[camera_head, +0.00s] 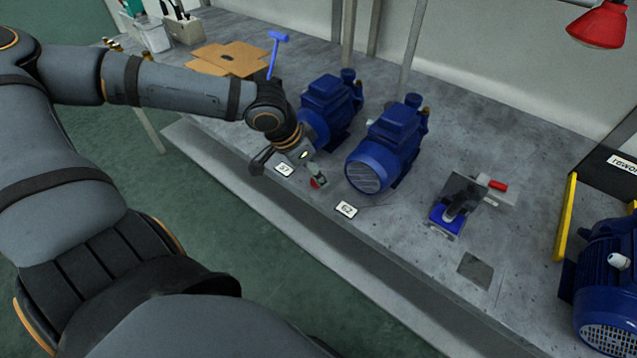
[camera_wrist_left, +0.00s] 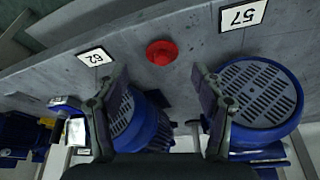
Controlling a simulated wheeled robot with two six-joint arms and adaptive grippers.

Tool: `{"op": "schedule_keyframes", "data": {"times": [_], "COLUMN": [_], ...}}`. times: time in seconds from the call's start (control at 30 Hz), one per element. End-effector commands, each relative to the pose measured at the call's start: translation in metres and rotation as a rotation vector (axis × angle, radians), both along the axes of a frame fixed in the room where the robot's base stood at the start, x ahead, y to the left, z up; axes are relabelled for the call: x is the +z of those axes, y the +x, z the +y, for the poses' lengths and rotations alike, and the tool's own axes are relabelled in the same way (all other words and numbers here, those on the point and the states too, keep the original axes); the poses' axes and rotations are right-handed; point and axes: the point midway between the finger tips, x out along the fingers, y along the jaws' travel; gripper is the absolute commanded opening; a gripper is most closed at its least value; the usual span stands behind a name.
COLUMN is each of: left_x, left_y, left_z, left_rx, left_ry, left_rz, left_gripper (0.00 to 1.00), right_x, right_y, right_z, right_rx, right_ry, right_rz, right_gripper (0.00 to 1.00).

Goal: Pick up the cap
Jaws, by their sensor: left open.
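The red round cap (camera_wrist_left: 161,52) lies on the grey bench top, between the two number labels in the left wrist view. In the head view a small part of the cap (camera_head: 315,183) shows beside a finger of my left gripper (camera_head: 291,168). My left gripper is open and empty, with its fingers apart in the wrist view (camera_wrist_left: 160,95). The cap appears beyond the fingertips, roughly centred between them, and not gripped. I do not see my right gripper.
Two blue pumps (camera_head: 332,108) (camera_head: 387,150) stand just behind the cap, close to my left gripper. Labels 57 (camera_head: 284,169) and 62 (camera_head: 346,209) lie near the bench's front edge.

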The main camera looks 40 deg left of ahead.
Motion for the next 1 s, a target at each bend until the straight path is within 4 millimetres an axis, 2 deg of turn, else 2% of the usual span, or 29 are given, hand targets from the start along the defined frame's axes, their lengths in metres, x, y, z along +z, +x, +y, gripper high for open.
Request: {"op": "schedule_keyframes", "data": {"times": [0.03,0.2,0.57,0.6,0.87,1.0], "left_x": [-0.016,-0.030,-0.033,-0.033,-0.033,-0.033], "left_y": [0.002,0.008,0.011,0.011,0.011,0.011], "left_z": [0.003,0.001,-0.002,-0.002,-0.002,-0.002], "left_rx": [0.000,-0.001,0.000,0.000,0.000,0.000], "left_ry": [0.010,0.006,-0.001,-0.001,-0.001,-0.001], "left_rz": [0.005,0.003,0.000,0.000,0.000,0.000], "left_gripper": [0.68,0.68,0.68,0.67,0.31,0.29], "right_x": [-0.013,-0.023,-0.024,-0.024,-0.024,-0.024], "right_y": [0.000,0.000,0.001,0.001,0.001,0.001], "right_z": [-0.001,-0.003,-0.006,-0.006,-0.006,-0.005], "right_rx": [0.000,0.002,0.002,0.002,0.002,0.002], "right_ry": [-0.001,-0.004,-0.007,-0.007,-0.007,-0.006], "right_rz": [0.000,0.000,-0.001,-0.001,-0.001,-0.001], "right_gripper": [0.40,0.40,0.40,0.40,0.40,0.40]}}
